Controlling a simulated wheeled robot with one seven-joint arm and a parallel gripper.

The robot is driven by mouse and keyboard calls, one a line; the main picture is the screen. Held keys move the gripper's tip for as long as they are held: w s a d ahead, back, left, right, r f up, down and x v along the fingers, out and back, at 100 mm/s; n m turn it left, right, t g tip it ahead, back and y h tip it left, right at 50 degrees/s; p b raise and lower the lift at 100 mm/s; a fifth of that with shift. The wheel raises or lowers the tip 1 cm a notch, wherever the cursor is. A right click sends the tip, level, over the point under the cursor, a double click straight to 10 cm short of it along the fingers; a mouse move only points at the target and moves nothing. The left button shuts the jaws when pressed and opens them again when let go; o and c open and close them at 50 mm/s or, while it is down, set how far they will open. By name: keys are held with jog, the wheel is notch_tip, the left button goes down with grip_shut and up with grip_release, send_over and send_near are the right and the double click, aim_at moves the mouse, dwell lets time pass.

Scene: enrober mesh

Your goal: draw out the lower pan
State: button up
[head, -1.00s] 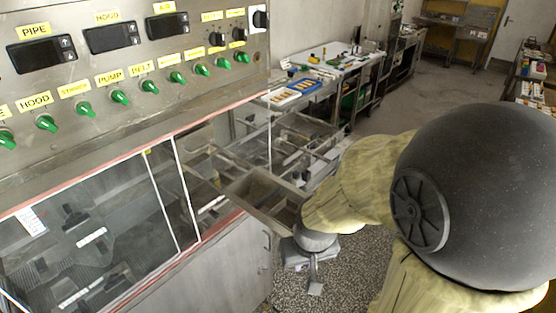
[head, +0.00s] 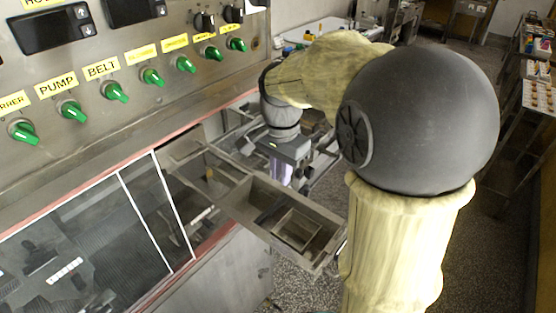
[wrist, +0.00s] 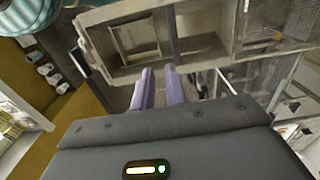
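The lower pan (head: 245,207) is a long grey metal tray with divided compartments, sticking out from the machine's side opening toward the lower right. Its outer end is in plain view, with a square recess inside. In the wrist view the pan (wrist: 205,64) crosses the top, with a bar-like handle (wrist: 88,57) at its left end. My gripper (head: 283,176) points down beside the pan's far long side. In the wrist view its two purple fingers (wrist: 159,75) stand a little apart with nothing visible between them, their tips close to the pan's side wall. Contact cannot be told.
The machine's control panel (head: 150,50) with green knobs is at upper left, above a glazed enclosure (head: 80,245). A metal frame (head: 232,140) stands behind the pan. Shelving (head: 530,85) with goods is at far right. Speckled floor (head: 300,288) is free below the pan.

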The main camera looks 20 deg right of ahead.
aim_at(282, 220)
jog(key=f, duration=0.5)
jog(key=f+p, duration=0.1)
jog(key=f, duration=0.5)
jog(key=f+p, duration=0.1)
jog(key=f, duration=0.5)
jog(key=shift+s+d+f, duration=0.1)
jog(key=shift+s+d, duration=0.05)
jog(key=shift+s, duration=0.1)
grip_shut()
dwell(1.2)
notch_tip(282, 220, up, 11)
jog(key=p, duration=0.9)
jog(key=shift+p, duration=0.35)
dwell(1.2)
jog(key=shift+w, duration=0.15)
